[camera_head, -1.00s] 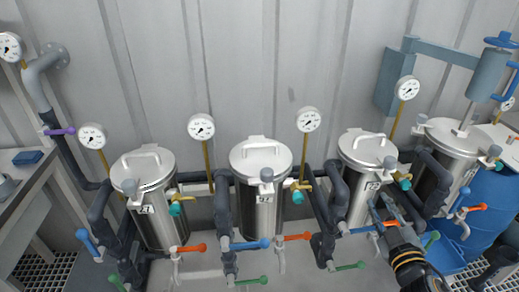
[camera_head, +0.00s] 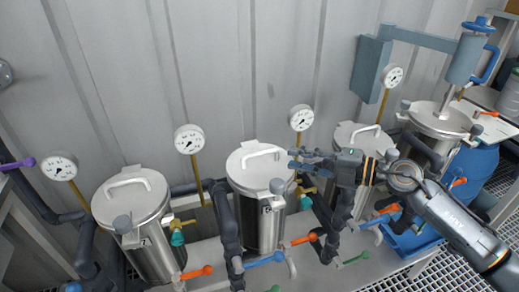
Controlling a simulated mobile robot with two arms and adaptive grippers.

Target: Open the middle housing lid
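The middle housing (camera_head: 262,225) is a shiny steel vessel with a round pale lid (camera_head: 249,172). The lid lies flat on top and has an arched handle (camera_head: 262,152). A grey knob (camera_head: 277,186) sits at its front rim. My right gripper (camera_head: 293,159) reaches in from the right, its fingers pointing left, just right of this lid. The fingers look apart with nothing between them. Whether a fingertip touches the lid rim cannot be told. The gripper partly covers the housing to the right (camera_head: 345,134). My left gripper is not in view.
Another lidded housing (camera_head: 132,195) stands at left, and one with a blue lifting device (camera_head: 466,60) at far right. Gauges (camera_head: 189,139) on thin stems, dark pipes (camera_head: 226,220) and coloured valve handles (camera_head: 265,259) crowd around the housings. A corrugated wall stands behind.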

